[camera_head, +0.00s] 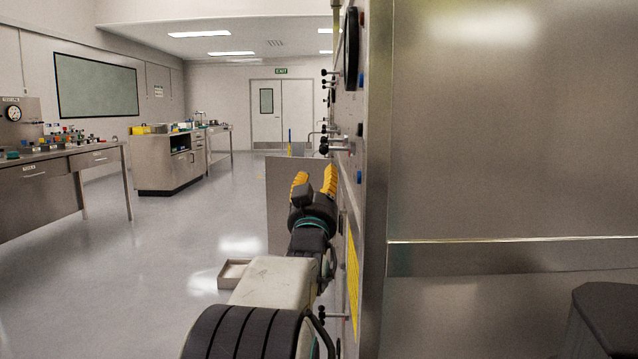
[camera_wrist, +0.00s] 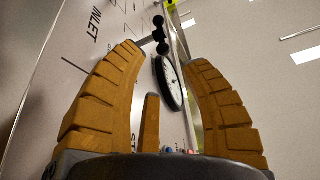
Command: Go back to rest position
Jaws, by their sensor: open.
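My gripper (camera_head: 315,182) with its yellow-orange fingers is raised in the middle of the head view, at the end of my arm. It is close to the left side of the steel panel (camera_head: 376,130). Beyond the fingers are a round gauge (camera_wrist: 170,82) and black knobs (camera_wrist: 160,35) on a pale panel marked "INLET". I cannot tell whether a finger touches the panel.
Valve handles (camera_head: 335,145) stick out from the panel's face near my arm. A low open box (camera_head: 234,272) lies on the floor left of my arm. A steel workbench (camera_head: 60,165) and a cabinet (camera_head: 165,170) stand at the left. Double doors (camera_head: 281,112) are at the back.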

